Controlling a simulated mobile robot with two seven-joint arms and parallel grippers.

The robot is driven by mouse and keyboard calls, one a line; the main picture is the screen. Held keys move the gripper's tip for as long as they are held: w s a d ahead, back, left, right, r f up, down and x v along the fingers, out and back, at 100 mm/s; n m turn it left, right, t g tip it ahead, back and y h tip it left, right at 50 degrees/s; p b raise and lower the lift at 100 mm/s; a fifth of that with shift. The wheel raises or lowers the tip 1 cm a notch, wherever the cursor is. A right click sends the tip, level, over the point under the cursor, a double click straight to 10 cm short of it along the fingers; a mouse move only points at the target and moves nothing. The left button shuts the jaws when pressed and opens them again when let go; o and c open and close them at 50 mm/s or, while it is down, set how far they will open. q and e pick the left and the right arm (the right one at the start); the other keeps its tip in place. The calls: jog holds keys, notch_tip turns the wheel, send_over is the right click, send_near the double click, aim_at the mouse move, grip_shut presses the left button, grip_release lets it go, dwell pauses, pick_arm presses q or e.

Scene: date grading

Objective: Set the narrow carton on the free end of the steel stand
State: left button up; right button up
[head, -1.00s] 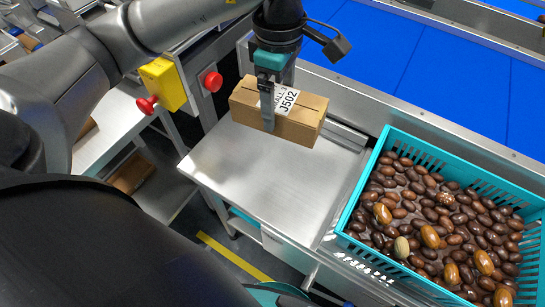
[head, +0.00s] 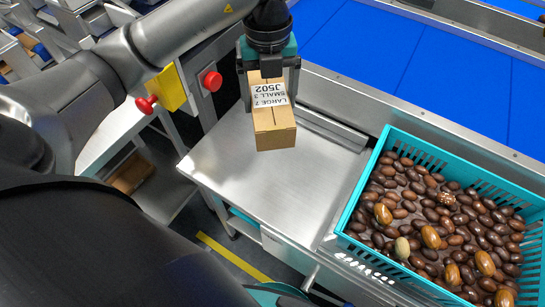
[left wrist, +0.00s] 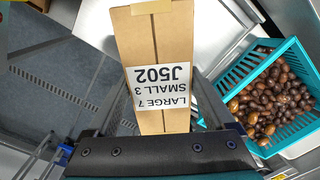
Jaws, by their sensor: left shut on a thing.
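The narrow carton (head: 274,132) is brown cardboard with a white label reading LARGE 7, SMALL 3, J502. My left gripper (head: 272,85) is shut on it, one finger on each side, near the back end of the steel stand (head: 262,190). The carton's long side points toward the camera. I cannot tell whether its underside touches the stand. In the left wrist view the carton (left wrist: 152,40) runs up from between the fingers. The teal crate (head: 385,143) full of dates fills the stand's right end; the left end is bare. My right gripper is not in view.
A blue conveyor (head: 420,60) with a metal side rail runs behind the stand. A yellow box with a red button (head: 147,104) and another red button (head: 212,81) are at the left. A lower steel table (head: 105,135) stands further left.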

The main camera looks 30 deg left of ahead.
pick_arm(q)
jog(key=n, duration=0.4)
jog(key=a+n, duration=0.1)
jog(key=n, duration=0.1)
jog(key=shift+w+f, duration=0.1)
jog(key=shift+f, duration=0.2)
jog(key=n, duration=0.3)
jog(key=shift+a+f, duration=0.15)
jog(key=shift+f, duration=0.05)
jog(key=shift+f+n, duration=0.2)
jog(key=shift+n, duration=0.2)
jog(key=b, duration=0.6)
send_over(267, 166)
notch_tip(267, 166, down, 19)
jog(key=shift+f, duration=0.4)
jog(key=shift+r, duration=0.1)
jog(key=shift+f, duration=0.2)
jog(key=o, duration=1.4)
jog(key=shift+r, duration=0.55)
notch_tip(267, 166, up, 11)
jog(key=p, duration=0.3)
jog(key=shift+r, duration=0.15)
